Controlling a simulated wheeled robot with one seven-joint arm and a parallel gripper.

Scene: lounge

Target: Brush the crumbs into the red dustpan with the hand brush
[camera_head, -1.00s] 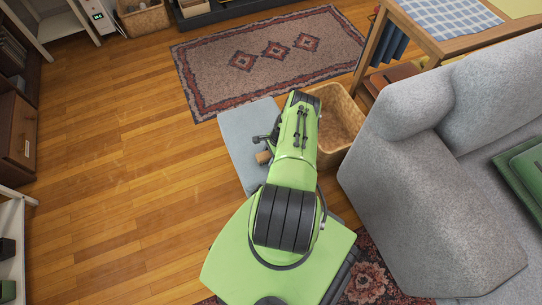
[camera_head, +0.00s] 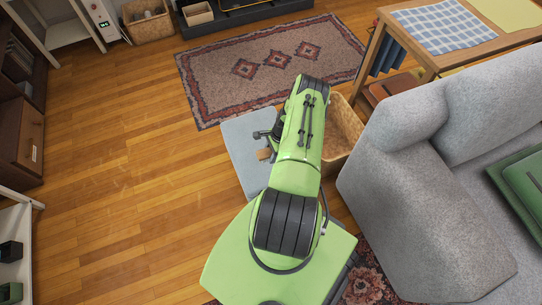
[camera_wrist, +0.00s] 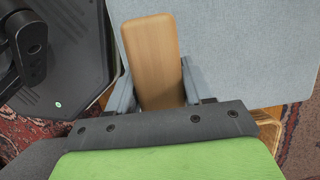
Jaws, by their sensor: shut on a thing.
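My gripper (camera_wrist: 157,88) is shut on a light wooden handle (camera_wrist: 153,45), with one finger on each side of it. The handle looks like that of the hand brush; no bristles show. In the head view the end of the wooden piece (camera_head: 264,154) shows beside my green arm, over a grey-blue flat surface (camera_head: 240,150). The same surface (camera_wrist: 225,45) lies below the handle in the wrist view. I cannot tell whether the brush touches it. My arm hides part of that surface. No red dustpan and no crumbs can be made out in either view.
A wicker basket (camera_head: 343,135) stands just right of my arm. A grey sofa (camera_head: 430,200) fills the right side. A patterned rug (camera_head: 275,68) lies beyond, and a wooden table (camera_head: 450,45) stands at the upper right. Bare wood floor (camera_head: 120,190) is open on the left.

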